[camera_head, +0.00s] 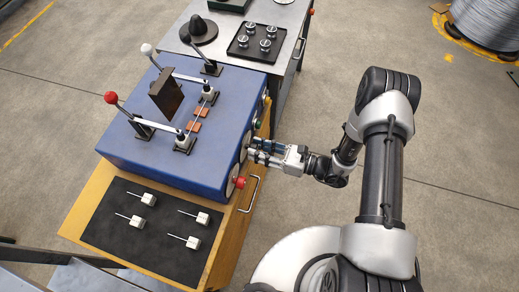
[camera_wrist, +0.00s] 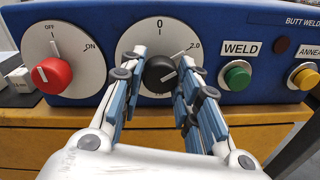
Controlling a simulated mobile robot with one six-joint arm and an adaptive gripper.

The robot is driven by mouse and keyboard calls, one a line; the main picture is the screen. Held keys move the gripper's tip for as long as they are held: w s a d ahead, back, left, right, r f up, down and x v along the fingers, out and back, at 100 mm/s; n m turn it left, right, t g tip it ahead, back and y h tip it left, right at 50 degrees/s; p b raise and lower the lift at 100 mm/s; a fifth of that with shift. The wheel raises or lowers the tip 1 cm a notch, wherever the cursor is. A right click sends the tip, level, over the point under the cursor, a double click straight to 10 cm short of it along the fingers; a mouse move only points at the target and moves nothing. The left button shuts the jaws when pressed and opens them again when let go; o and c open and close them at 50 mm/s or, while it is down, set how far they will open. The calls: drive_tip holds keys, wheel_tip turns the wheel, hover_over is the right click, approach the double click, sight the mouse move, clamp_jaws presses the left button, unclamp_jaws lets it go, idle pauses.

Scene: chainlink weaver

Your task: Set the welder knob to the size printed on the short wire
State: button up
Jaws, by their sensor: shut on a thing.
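The blue welder (camera_head: 185,120) stands on a wooden bench, its control side facing right in the head view. In the wrist view, the black welder knob (camera_wrist: 158,74) sits on a white dial (camera_wrist: 158,25) with 0 at the top and 2.0 at upper right. A light line on the knob appears to slant toward 2.0. My gripper (camera_head: 251,150) is at the control side, with its fingers on both sides of the knob, shut on it. Several short wires with white tags (camera_head: 148,199) lie on a black mat (camera_head: 120,240).
A red knob (camera_wrist: 48,76) with OFF and ON marks is left of the black one. A green WELD button (camera_wrist: 237,76) and a yellow button (camera_wrist: 304,76) are to the right. Lever clamps stand on the welder's top.

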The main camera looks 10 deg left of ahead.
drive_tip(key=m, duration=1.1)
drive_tip(key=m+g+b, duration=0.1)
drive_tip(key=m, duration=1.1)
drive_tip(key=shift+w+f+y, duration=0.1)
drive_tip(key=shift+y, duration=0.2)
drive_tip(key=shift+m, duration=0.3)
drive_tip(key=o, duration=1.1)
